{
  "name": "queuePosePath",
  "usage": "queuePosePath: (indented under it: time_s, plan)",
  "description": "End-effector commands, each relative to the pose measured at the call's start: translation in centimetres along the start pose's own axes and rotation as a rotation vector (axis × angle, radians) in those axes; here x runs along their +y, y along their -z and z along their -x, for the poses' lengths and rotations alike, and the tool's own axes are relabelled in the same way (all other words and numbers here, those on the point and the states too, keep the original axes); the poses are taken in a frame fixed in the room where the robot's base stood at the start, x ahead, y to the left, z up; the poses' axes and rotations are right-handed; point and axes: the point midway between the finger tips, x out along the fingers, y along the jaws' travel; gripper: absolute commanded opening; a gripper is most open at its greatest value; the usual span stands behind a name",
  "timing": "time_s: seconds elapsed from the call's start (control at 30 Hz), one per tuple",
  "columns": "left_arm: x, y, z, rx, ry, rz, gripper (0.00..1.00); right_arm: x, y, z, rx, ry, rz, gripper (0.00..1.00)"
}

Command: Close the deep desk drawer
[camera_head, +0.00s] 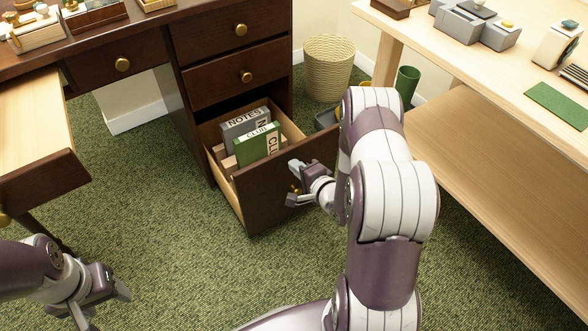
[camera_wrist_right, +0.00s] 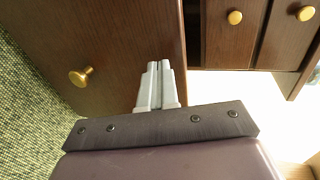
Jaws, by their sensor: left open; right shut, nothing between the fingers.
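The deep desk drawer (camera_head: 262,200) is the bottom one of the dark wood desk's right pedestal. It is pulled well out, with grey and green books (camera_head: 258,145) standing inside. My right gripper (camera_head: 293,184) is at the drawer's front panel and partly covers it. In the right wrist view, the right gripper's fingers (camera_wrist_right: 158,70) are together and empty, over the dark drawer front (camera_wrist_right: 120,40) near one edge. The brass knob (camera_wrist_right: 80,76) is beside them, not held. Whether the fingertips touch the panel I cannot tell. My left gripper (camera_head: 105,308) is open and empty at the lower left.
Another desk drawer (camera_head: 40,180) stands open at the left. Two drawers above the deep one are shut. A wicker basket (camera_head: 329,68) and a green bin (camera_head: 407,84) stand behind. A light wood table (camera_head: 480,70) is at the right. Green carpet (camera_head: 170,220) is clear between the drawers.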

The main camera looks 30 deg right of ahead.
Motion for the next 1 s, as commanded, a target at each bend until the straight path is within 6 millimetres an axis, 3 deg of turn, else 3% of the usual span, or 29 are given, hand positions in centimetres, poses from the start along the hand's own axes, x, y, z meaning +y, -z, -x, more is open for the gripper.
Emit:
queuePosePath:
  time_s: [0.2,0.73,1.0]
  plan:
    - [0.0,-0.1,-1.0,0.0,0.0,0.0,0.59,-0.5,0.0,-1.6,0.0,0.0,0.001,0.0]
    - [0.0,-0.1,-0.9,0.0,0.0,0.0,0.59,-0.8,0.1,-2.2,0.001,0.0,0.002,0.0]
    - [0.0,-0.1,-0.7,0.0,0.0,0.0,0.59,-1.8,0.0,-5.4,-0.002,0.001,0.004,0.0]
